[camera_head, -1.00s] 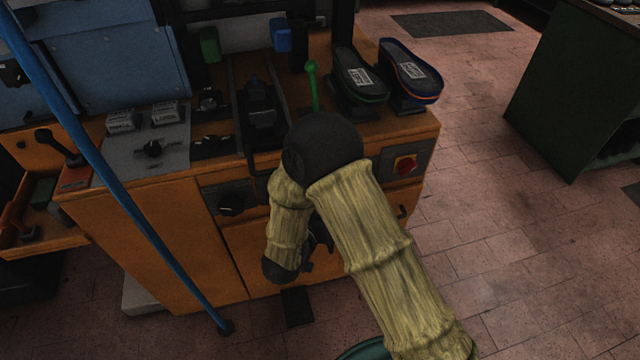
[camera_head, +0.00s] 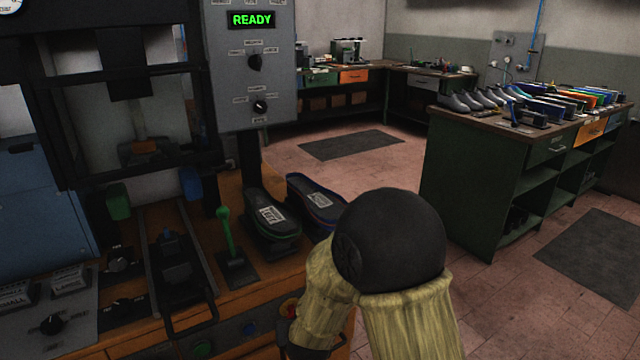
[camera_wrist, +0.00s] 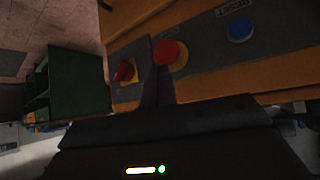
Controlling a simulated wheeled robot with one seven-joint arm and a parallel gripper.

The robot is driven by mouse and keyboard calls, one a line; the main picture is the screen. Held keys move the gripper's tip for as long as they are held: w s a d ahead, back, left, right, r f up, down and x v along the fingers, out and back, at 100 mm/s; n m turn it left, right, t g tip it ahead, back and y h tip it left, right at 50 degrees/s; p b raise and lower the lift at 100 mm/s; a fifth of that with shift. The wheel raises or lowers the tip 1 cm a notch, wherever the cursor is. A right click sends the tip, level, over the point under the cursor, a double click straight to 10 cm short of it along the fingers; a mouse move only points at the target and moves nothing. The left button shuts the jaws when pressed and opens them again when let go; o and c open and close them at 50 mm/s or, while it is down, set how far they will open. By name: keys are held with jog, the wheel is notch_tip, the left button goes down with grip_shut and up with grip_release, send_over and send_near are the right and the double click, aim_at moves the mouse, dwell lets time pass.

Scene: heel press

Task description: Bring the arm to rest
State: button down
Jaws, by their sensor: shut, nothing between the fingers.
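My gripper (camera_wrist: 160,82) shows in the wrist view as a dark, narrow pair of fingers, shut and empty. Its tips appear in front of the orange press front, just below a red mushroom button (camera_wrist: 168,51); I cannot tell if they touch anything. In the head view my arm, with pale ribbed sleeves and a round black elbow, is bent at the bottom, right of the press (camera_head: 258,300).
A red switch (camera_wrist: 125,71) and a blue button (camera_wrist: 240,30) flank the red button. A green lever (camera_head: 226,232) and two soles on stands (camera_head: 270,216) stand on the press top. The display (camera_head: 252,19) reads READY. Open floor and a green bench (camera_head: 480,185) lie right.

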jog(key=s+d+r+m+g+h, duration=0.1)
jog(key=s+d+r+g, duration=0.2)
jog(key=s+d, duration=0.6)
jog(key=s+d+r+m+g, duration=0.1)
jog(key=s+d+r+g, duration=0.25)
jog(key=s+d, duration=0.55)
notch_tip(320, 180, up, 19)
jog(key=w+d+p, duration=0.1)
jog(key=w+p, duration=0.1)
jog(key=p, duration=1.8)
jog(key=shift+w+d+f, duration=0.2)
